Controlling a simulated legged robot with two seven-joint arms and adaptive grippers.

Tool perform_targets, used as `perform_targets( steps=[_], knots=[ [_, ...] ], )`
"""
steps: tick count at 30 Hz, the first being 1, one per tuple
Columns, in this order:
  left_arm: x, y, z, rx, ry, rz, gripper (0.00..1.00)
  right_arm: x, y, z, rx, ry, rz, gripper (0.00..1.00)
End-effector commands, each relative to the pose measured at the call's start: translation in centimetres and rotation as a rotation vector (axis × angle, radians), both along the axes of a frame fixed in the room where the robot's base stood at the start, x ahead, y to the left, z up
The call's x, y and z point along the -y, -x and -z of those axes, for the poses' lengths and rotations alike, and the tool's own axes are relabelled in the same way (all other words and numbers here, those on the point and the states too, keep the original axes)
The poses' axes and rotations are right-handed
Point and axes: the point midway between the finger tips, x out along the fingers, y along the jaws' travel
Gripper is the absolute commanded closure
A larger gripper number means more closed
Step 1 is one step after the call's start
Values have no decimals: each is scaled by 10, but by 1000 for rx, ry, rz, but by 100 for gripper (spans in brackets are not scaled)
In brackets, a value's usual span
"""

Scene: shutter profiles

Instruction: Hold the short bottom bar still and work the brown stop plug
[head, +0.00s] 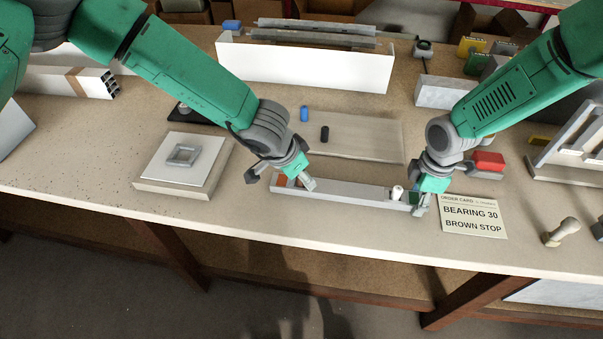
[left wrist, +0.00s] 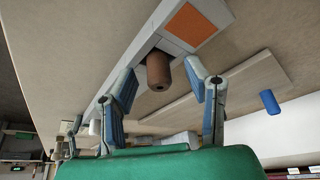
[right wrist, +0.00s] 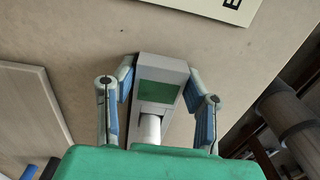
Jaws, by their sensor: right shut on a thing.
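The short bottom bar (head: 345,191) lies on the bench near its front edge, with an orange patch at its left end and a green patch at its right end. My right gripper (head: 420,204) is shut on the green-patched end; the right wrist view shows the bar (right wrist: 172,66) between its fingers. The brown stop plug (left wrist: 158,72) stands in the bar beside the orange patch (left wrist: 190,27). My left gripper (left wrist: 168,88) is open, with its fingers on either side of the brown plug and apart from it. In the head view, this gripper (head: 282,180) mostly hides the plug.
A white plug (head: 397,192) stands in the bar near the green end. A blue plug (head: 304,114) and a black plug (head: 325,134) are on the board (head: 370,140) behind. The order card (head: 472,217) reads "BEARING 30, BROWN STOP". A square pad (head: 180,165) lies left.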

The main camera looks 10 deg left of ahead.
Motion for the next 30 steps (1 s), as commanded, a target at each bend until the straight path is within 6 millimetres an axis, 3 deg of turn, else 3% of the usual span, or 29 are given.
perform_targets(
  steps=[8,21,30],
  knots=[
    [-4,2,-14,3,0,0,57,0,0,0,1,0,0,100],
    [-26,26,-93,2,1,0,57,0,0,0,1,0,0,100],
    [-31,32,-110,-1,0,0,57,0,-1,0,0,0,0,100]
  ],
)
